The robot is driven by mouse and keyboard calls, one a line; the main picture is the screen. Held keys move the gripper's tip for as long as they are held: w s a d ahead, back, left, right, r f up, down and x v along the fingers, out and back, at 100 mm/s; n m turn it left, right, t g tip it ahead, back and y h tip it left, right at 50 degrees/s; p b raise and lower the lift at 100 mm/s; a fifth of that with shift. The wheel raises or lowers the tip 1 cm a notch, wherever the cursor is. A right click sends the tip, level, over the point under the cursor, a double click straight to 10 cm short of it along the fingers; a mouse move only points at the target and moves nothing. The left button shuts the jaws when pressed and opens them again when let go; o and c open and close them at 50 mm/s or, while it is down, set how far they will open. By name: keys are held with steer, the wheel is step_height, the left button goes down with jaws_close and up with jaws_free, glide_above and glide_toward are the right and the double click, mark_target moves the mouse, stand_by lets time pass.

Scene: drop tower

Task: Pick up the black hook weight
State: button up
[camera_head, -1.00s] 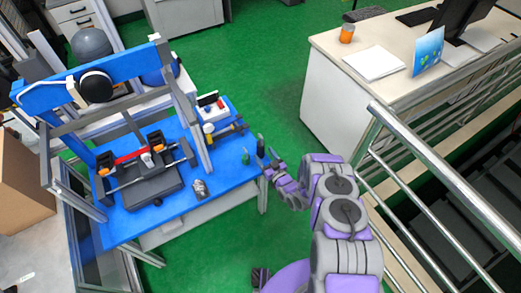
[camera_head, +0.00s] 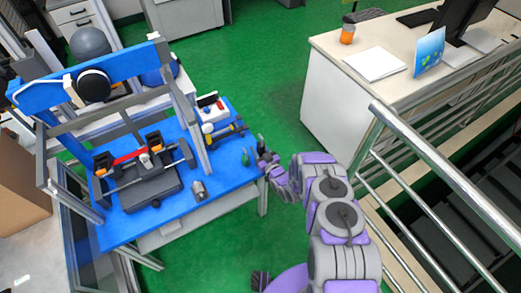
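No black weight with a clear hook can be made out at this size. A small dark grey cylinder (camera_head: 199,190), which may be the hook weight, stands on the blue tabletop (camera_head: 228,176) near its front edge. A small green item (camera_head: 245,157) stands near the table's right corner. My gripper (camera_head: 265,154) is above the table's right corner, just right of the green item and well right of the grey cylinder. Its fingers look apart with nothing between them.
The drop tower frame (camera_head: 190,112) with its blue beam and a black base (camera_head: 150,187) fills the left of the table. A red-and-white box (camera_head: 213,113) and tools lie at the back right. A metal railing (camera_head: 440,165) runs at right. Green floor is clear behind.

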jaws_close()
stand_by(0.3)
steer(key=shift+r, duration=0.15)
stand_by(0.3)
